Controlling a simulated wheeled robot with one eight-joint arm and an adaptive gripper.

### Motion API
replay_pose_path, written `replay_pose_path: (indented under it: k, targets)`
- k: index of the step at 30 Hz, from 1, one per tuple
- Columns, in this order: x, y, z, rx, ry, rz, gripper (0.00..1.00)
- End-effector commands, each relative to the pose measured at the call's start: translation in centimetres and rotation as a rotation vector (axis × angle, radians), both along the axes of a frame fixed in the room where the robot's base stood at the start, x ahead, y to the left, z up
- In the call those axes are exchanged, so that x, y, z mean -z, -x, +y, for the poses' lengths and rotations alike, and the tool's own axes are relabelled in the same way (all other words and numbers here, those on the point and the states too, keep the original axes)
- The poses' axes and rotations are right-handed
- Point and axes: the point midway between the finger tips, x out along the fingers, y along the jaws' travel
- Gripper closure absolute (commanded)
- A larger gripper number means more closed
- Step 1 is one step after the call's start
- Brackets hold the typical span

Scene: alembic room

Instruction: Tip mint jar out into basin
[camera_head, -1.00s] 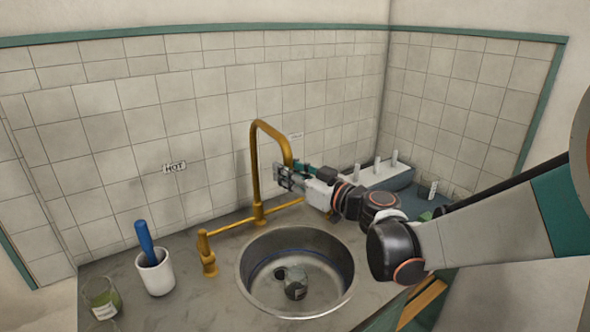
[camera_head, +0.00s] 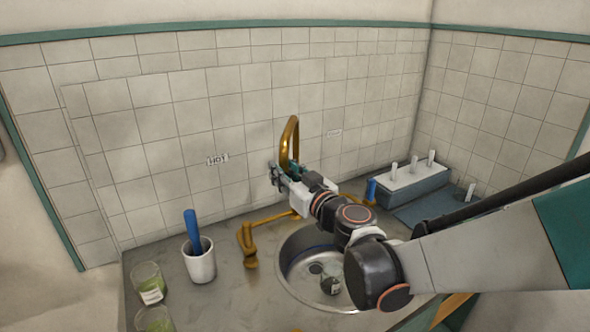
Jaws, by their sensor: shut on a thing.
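A clear glass jar (camera_head: 330,282) is inside the round metal basin (camera_head: 292,285), near the dark drain; its contents are too small to tell. Two glass jars with green contents stand on the counter at the left, one labelled (camera_head: 149,283) and one cut by the bottom edge (camera_head: 155,320). I cannot tell which jar is the mint jar. My gripper (camera_head: 277,177) is at the brass spout (camera_head: 290,138), left of and above the basin. It appears shut on the spout, though the contact is small and partly hidden. My arm covers the basin's right side.
A white cup (camera_head: 199,263) with a blue-handled tool stands left of the basin. A brass tap (camera_head: 247,243) and pipe run behind the basin. A grey block with white pegs (camera_head: 412,180) stands at the back right. The tiled wall is close behind.

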Motion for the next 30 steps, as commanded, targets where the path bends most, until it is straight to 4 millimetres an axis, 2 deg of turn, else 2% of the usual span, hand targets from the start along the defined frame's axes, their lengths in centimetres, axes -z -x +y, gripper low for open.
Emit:
replay_pose_path:
  k: [14,15,17,18,30]
  targets:
    - [-0.01,0.19,0.61,-0.008,0.005,-0.002,1.00]
    - [-0.01,0.19,0.61,-0.008,0.005,-0.002,0.73]
    - [-0.01,0.18,0.59,-0.008,0.004,-0.003,0.59]
    - [-0.01,0.16,0.57,-0.007,0.003,-0.002,0.55]
    - [-0.02,0.44,0.11,-0.003,0.001,-0.001,0.55]
